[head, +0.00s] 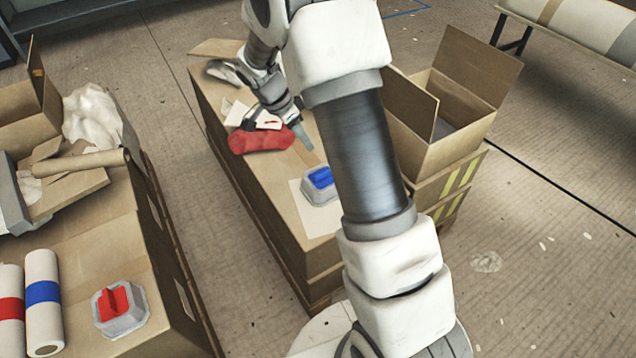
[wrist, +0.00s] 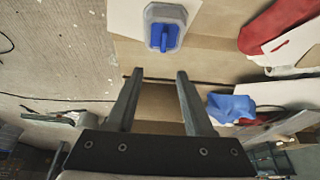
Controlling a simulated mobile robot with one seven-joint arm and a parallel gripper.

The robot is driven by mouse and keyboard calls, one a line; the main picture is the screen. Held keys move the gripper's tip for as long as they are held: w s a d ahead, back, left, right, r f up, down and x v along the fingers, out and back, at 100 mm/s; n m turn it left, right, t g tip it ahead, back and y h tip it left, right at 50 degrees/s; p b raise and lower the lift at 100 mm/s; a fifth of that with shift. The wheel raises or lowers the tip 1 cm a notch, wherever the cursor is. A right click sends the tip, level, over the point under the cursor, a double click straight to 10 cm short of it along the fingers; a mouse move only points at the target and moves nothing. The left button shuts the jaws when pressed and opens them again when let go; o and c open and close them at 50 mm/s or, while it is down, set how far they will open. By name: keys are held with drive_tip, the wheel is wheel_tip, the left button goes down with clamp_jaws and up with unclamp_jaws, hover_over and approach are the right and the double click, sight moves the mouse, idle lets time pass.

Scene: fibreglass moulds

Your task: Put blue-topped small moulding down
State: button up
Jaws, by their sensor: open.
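The blue-topped small moulding (head: 320,190) is a grey-white block with a blue raised top. It sits upright on a white sheet (head: 305,212) on the long cardboard-covered surface. It also shows at the top of the wrist view (wrist: 165,28), beyond the fingertips. My gripper (head: 306,140) is over the same surface, behind the moulding and apart from it. In the wrist view its two fingers (wrist: 155,75) are spread with nothing between them.
A red cloth (head: 262,138) and papers lie beside my gripper. An open cardboard box (head: 465,95) stands at right. On the left surface are a red-topped moulding (head: 120,308), rolls and a cardboard tube (head: 90,162). A blue crumpled piece (wrist: 230,107) shows in the wrist view.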

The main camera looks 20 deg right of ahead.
drive_tip(key=b+x, duration=0.3)
drive_tip(key=x, duration=0.9)
drive_tip(key=shift+w, duration=0.15)
drive_tip(key=shift+w+a+b+x, duration=0.15)
drive_tip(key=shift+b+x, duration=0.3)
drive_tip(key=shift+x, duration=0.85)
drive_tip(key=shift+w+a+b+x, duration=0.15)
drive_tip(key=shift+b+x, duration=0.3)
drive_tip(key=shift+x, duration=0.85)
drive_tip(key=shift+s+f, duration=0.1)
clamp_jaws()
